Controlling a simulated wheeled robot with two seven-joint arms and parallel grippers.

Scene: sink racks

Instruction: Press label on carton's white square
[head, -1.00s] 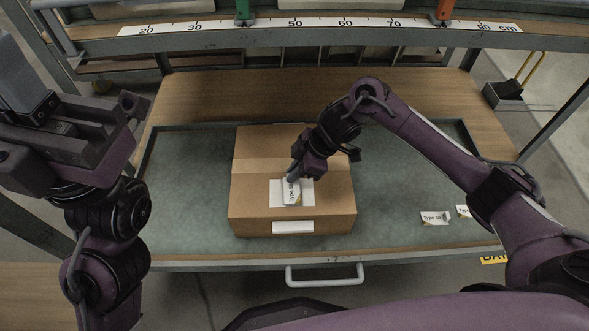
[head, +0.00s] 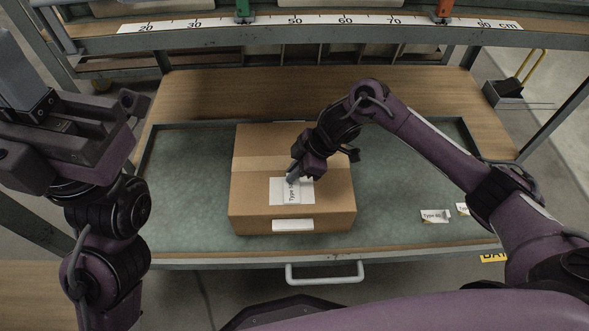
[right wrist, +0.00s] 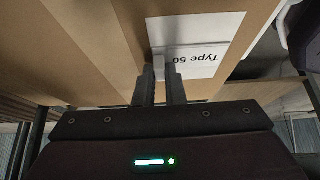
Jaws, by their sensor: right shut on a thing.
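The brown carton (head: 245,208) sits on the green mat, with a white square (head: 306,195) on its top. My right gripper (head: 292,177) is over the carton top, its fingers shut on the edge of a white label (head: 291,194) printed "Type 50". The label overlaps the white square. In the right wrist view the label (right wrist: 203,62) lies over or close against the square (right wrist: 212,27), with the gripper fingers (right wrist: 160,80) at its edge; I cannot tell whether it touches all over. My left gripper (head: 50,125) is raised at the far left, clear of the carton; its jaw state is unclear.
Loose labels (head: 434,216) lie on the mat (head: 400,190) right of the carton. A shelf rail with a centimetre scale (head: 320,22) crosses the back. The mat left of the carton is free.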

